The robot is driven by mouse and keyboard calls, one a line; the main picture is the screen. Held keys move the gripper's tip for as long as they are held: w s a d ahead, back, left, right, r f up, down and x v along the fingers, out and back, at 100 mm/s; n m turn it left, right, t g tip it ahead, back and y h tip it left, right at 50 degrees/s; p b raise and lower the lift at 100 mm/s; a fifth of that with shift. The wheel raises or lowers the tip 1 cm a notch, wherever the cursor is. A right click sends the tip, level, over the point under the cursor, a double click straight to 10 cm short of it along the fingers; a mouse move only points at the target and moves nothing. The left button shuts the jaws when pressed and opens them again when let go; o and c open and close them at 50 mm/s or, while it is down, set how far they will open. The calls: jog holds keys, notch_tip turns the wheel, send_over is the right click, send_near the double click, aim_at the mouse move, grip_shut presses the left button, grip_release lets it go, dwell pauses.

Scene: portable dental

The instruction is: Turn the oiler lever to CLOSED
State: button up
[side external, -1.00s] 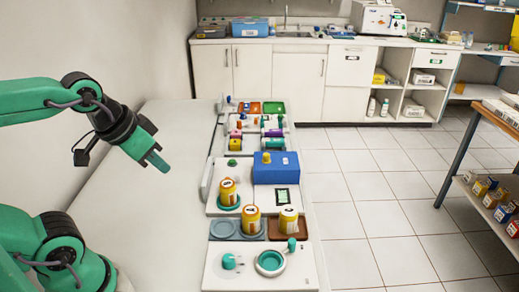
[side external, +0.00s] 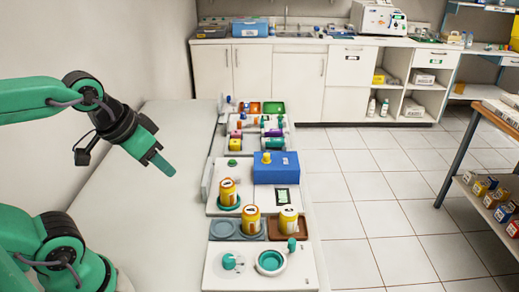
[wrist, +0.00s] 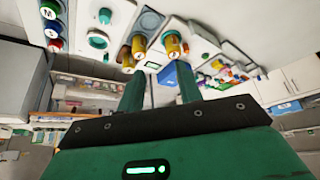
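The white front panel (side external: 250,281) holds a teal dial knob (side external: 229,261) at its left and a teal ring (side external: 270,262) with a white rim at its right. A short teal post (side external: 291,245) stands beside the ring. I cannot tell which of these is the oiler lever, and no CLOSED mark is readable. In the wrist view the teal ring (wrist: 97,39) and a teal knob (wrist: 105,15) show at upper left. My gripper (side external: 164,167) hangs above the white table, left of the panels and touching nothing. Its two fingers stand apart and empty in the wrist view (wrist: 158,90).
Several yellow-orange jars, one jar (side external: 251,219) among them, stand behind the front panel. A blue box (side external: 276,168) with a yellow knob sits farther back. Small trays lie beyond. The white table (side external: 135,200) left of the panels is clear.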

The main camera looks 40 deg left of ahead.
jog(key=shift+w+a+r+n, duration=0.1)
jog(key=shift+w+n, duration=0.2)
jog(key=shift+w, duration=0.2)
jog(key=w+a+f+n+g, duration=0.2)
jog(key=w+f+n, duration=0.1)
jog(key=w, duration=0.4)
jog(key=w+a+f+n+g, duration=0.1)
jog(key=w+a+f+n, duration=0.1)
jog(key=w+f, duration=0.3)
jog(key=w+a+f+n+g, duration=0.2)
jog(key=w+a+f+n, duration=0.1)
jog(key=w, duration=0.6)
jog(key=shift+w+a+f+n+g, duration=0.1)
jog(key=shift+f+n+g, duration=0.2)
jog(key=shift+f+n, duration=0.45)
jog(key=shift+w+a+f, duration=0.1)
jog(key=shift+w+f, duration=0.1)
jog(key=shift+f, duration=0.15)
jog(key=shift+f, duration=3.75)
grip_shut()
